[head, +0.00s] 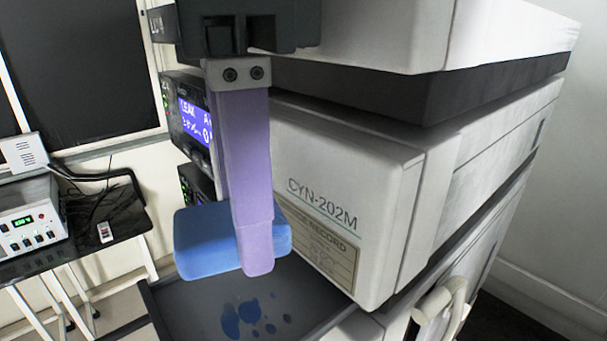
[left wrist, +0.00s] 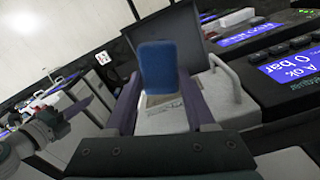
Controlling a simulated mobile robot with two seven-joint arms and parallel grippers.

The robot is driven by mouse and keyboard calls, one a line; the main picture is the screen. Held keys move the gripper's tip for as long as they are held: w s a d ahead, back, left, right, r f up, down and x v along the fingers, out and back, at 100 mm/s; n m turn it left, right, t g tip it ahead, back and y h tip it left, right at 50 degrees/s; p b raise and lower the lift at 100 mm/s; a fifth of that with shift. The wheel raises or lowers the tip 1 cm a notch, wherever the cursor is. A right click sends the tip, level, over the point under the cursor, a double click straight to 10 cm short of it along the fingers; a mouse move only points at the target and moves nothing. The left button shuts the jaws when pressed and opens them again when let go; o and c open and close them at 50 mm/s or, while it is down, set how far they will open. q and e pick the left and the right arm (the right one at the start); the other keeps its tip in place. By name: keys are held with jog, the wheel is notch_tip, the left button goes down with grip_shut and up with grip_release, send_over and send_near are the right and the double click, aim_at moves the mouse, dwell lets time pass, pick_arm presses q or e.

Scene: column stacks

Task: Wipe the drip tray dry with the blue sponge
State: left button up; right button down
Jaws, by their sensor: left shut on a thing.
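The blue sponge (head: 205,240) is held between the purple fingers of my left gripper (head: 255,258), which is shut on it. In the left wrist view the sponge (left wrist: 158,68) stands out beyond the fingertips. The dark grey drip tray (head: 190,307) is pulled out below, with several blue wet spots (head: 248,312) on its floor. The sponge is above the tray and looks apart from it. The tray's near part is cut off by the picture edge. My right gripper (left wrist: 85,97) seems to show at the left of the left wrist view; its jaws are unclear.
The white instrument stack (head: 340,190), marked CYN-202M, stands right beside the tray. A lit blue display (head: 195,120) reads LEAK. A hose or handle (head: 440,300) sticks out at lower right. A side table (head: 80,240) with a power unit (head: 28,228) is at left.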

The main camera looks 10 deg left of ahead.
pick_arm(q)
jog(key=shift+f, duration=0.1)
jog(key=b, duration=0.2)
send_over(259, 320)
jog(key=shift+f, duration=2.3)
jog(key=shift+f+b, duration=0.45)
jog(key=shift+f, duration=0.15)
jog(key=shift+f+b, duration=0.4)
jog(key=shift+f, duration=0.6)
